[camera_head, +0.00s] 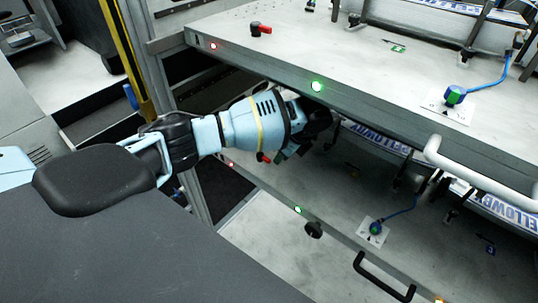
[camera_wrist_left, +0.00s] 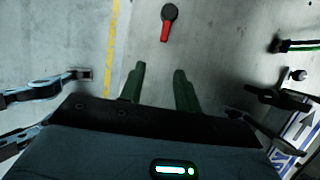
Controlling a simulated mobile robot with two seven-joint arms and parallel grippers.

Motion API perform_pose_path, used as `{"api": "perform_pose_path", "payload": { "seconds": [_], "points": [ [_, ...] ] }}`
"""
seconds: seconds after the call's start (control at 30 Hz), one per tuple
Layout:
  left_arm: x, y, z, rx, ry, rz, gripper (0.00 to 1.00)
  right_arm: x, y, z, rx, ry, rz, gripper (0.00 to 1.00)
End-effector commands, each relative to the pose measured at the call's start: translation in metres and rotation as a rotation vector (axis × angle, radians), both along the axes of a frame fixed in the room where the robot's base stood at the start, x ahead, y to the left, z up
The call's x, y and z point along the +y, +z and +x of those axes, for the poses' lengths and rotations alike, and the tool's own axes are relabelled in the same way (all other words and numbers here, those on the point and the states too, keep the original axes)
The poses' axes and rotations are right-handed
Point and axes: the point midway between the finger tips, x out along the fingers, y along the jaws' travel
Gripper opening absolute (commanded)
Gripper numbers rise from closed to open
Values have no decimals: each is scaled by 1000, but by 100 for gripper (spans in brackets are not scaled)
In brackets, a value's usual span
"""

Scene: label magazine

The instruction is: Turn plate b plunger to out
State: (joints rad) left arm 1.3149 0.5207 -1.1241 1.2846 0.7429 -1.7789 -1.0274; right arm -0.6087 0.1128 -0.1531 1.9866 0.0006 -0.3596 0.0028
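A red lever on a round black knob (camera_wrist_left: 168,22) lies ahead of my left gripper in the left wrist view, on a grey plate. My left gripper (camera_wrist_left: 158,78) is open there, with a clear gap between its two green fingers and nothing between them. The lever is beyond the fingertips and apart from them. In the head view my left gripper (camera_head: 304,146) reaches between the upper plate and the lower plate (camera_head: 333,200). A small red part (camera_head: 263,157) of the lower plate shows beside it. I cannot read the plate letters. My right gripper is not in view.
The upper plate (camera_head: 300,40) overhangs my left gripper and carries another red lever (camera_head: 260,28). A blue cable (camera_head: 403,211) and dark clamps stand further right.

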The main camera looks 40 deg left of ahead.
Motion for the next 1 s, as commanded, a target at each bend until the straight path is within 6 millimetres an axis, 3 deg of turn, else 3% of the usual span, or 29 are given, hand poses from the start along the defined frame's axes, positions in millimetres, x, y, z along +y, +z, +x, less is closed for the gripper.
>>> {"api": "perform_pose_path", "payload": {
  "seconds": [0.2,0.3,0.5,0.9,1.0],
  "points": [
    [40,-3,3,1,3,2,33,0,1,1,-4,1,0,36],
    [44,-22,2,4,0,1,33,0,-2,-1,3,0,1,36],
    [52,-41,3,2,1,1,33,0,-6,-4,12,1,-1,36],
    [54,-46,4,-1,0,1,33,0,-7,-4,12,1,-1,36],
    [54,-46,4,-1,0,1,21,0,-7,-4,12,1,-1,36]
  ]
}}
